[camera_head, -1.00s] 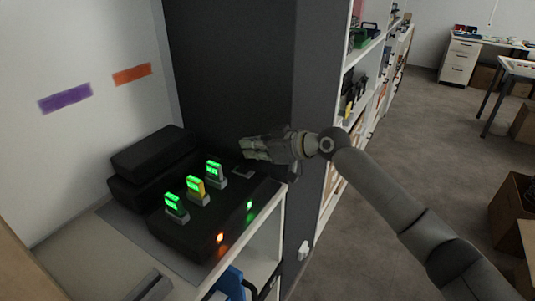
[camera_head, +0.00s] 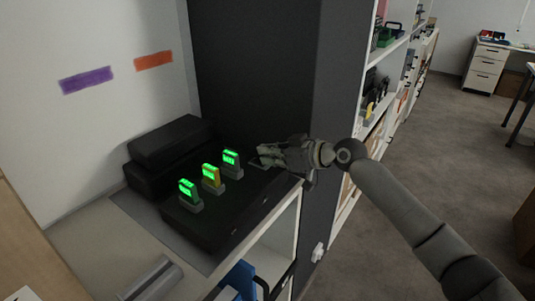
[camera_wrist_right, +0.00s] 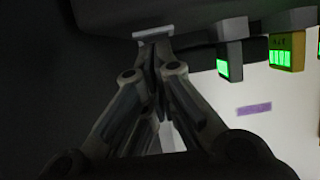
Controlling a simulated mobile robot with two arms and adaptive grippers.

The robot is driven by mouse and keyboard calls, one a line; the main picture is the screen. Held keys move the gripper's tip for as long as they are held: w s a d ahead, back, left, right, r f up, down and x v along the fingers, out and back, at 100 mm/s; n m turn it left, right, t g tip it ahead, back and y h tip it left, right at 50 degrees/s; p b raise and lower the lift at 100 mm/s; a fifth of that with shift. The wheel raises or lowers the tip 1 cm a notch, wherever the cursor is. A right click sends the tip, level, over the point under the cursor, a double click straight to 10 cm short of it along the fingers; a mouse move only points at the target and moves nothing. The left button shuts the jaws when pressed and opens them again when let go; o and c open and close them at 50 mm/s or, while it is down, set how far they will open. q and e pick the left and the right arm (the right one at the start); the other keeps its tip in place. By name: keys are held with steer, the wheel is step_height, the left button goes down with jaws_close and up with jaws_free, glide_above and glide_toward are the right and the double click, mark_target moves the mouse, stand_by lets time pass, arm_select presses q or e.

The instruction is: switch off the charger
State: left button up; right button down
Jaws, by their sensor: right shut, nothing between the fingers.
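The charger (camera_head: 205,225) is a flat black box on the shelf. Three battery packs with lit green displays stand in its slots: one dark (camera_head: 190,192), one orange-yellow (camera_head: 212,178), one dark (camera_head: 231,162). No indicator lights glow on its front face. My right gripper (camera_head: 262,155) is over the charger's far right corner, fingers shut and empty. In the right wrist view its fingertips (camera_wrist_right: 155,42) are at a small pale grey bar (camera_wrist_right: 153,32) on the charger, apparently the switch; whether they touch I cannot tell. My left gripper is out of view.
Black cases (camera_head: 170,145) lie stacked behind the charger. A dark panel (camera_head: 255,70) rises behind my right gripper. A grey object (camera_head: 155,280) lies at the shelf's front left. A blue item (camera_head: 238,280) is on the shelf below. Open floor (camera_head: 440,140) is at right.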

steer(key=shift+f, duration=0.15)
steer(key=shift+a, duration=0.1)
steer(key=shift+w+a+r, duration=0.4)
steer(key=shift+a, duration=0.1)
steer(key=shift+r+p, duration=0.1)
steer(key=shift+p, duration=0.2)
